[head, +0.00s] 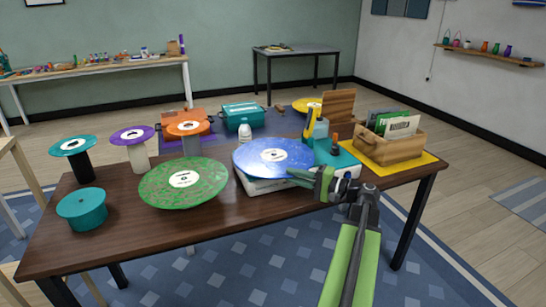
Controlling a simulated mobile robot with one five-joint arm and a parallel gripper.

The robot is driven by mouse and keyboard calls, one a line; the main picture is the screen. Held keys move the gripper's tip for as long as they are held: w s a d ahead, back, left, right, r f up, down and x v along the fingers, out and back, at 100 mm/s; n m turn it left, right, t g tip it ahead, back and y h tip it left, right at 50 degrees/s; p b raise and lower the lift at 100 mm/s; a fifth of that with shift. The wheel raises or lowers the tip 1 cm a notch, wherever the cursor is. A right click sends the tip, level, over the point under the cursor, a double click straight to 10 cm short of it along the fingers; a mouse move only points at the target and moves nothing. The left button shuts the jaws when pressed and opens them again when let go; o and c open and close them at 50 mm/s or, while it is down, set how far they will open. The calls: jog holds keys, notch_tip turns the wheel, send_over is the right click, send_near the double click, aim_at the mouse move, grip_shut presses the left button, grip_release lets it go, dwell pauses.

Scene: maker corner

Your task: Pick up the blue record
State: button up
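The blue record (262,160), with a white centre label, lies nearly flat over a white block (258,184) in the middle of the dark wooden table. My gripper (299,176) reaches in from the lower right, with its green fingers at the record's front right edge. The fingertips overlap the rim in this view. I cannot tell whether they touch it or are closed on it.
A green record (165,186) sits to the left of the blue one. Teal (72,146), purple (133,135) and orange (188,129) discs stand on posts.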

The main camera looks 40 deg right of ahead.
aim_at(275, 171)
jog(key=shift+x, duration=2.75)
jog(key=shift+s+a+r, duration=0.1)
jog(key=shift+a+r, duration=0.05)
grip_shut()
